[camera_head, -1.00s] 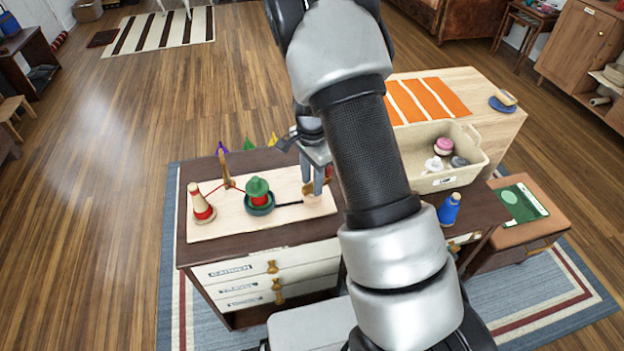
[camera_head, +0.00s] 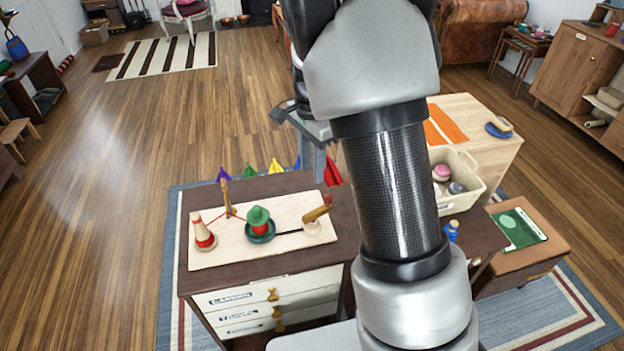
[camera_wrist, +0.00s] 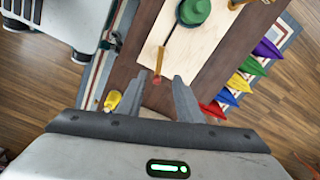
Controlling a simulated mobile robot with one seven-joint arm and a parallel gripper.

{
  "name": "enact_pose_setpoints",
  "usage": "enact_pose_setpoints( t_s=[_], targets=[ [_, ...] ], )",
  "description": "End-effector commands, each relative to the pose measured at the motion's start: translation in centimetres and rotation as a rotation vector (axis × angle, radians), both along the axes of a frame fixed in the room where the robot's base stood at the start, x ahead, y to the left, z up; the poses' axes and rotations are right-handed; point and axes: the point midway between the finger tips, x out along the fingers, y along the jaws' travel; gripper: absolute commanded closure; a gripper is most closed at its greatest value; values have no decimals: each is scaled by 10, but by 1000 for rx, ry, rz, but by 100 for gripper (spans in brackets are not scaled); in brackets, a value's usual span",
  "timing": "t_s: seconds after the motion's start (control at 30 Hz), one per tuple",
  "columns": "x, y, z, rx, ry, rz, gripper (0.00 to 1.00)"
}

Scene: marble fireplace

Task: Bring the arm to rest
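My gripper (camera_wrist: 160,95) shows in the wrist view with its two fingers apart and nothing held between them. In the head view my gripper (camera_head: 318,140) hangs above the back edge of the dark table (camera_head: 345,195), mostly behind my arm. Below it, a pale board (camera_head: 210,248) carries a cone with red and pale bands (camera_head: 203,232), a green hat-shaped piece on a dark ring (camera_head: 259,222), and a tilted wooden piece with a red end (camera_head: 317,213) on a round base. The gripper is apart from all of these.
Coloured pennants (camera_head: 275,167) line the table's back edge. Open floor (camera_head: 110,150) lies to the left.

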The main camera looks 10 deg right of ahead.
Motion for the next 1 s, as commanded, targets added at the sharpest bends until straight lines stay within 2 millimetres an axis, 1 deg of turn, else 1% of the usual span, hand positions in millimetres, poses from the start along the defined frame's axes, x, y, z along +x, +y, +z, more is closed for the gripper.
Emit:
enact_pose_setpoints(
  t_s=[0.03, 0.2, 0.63, 0.7, 0.77, 0.83, 0.87, 0.93, 0.97, 1.0],
  targets=[
    [0, 0, 7, 0, -1, 0, 67],
    [0, 0, 16, 0, 0, -1, 67],
    [0, 0, 17, 0, 1, 0, 67],
    [-2, 0, 22, 3, -4, 8, 67],
    [-6, 1, 34, 11, -15, 31, 67],
    [-15, 2, 58, 26, -40, 82, 67],
    [-21, 2, 72, 34, -57, 114, 67],
    [-38, 4, 107, 49, -100, 210, 67],
    [-48, 6, 123, 52, -121, 258, 67],
    [-61, 7, 143, 54, -150, 325, 67]
  ],
)
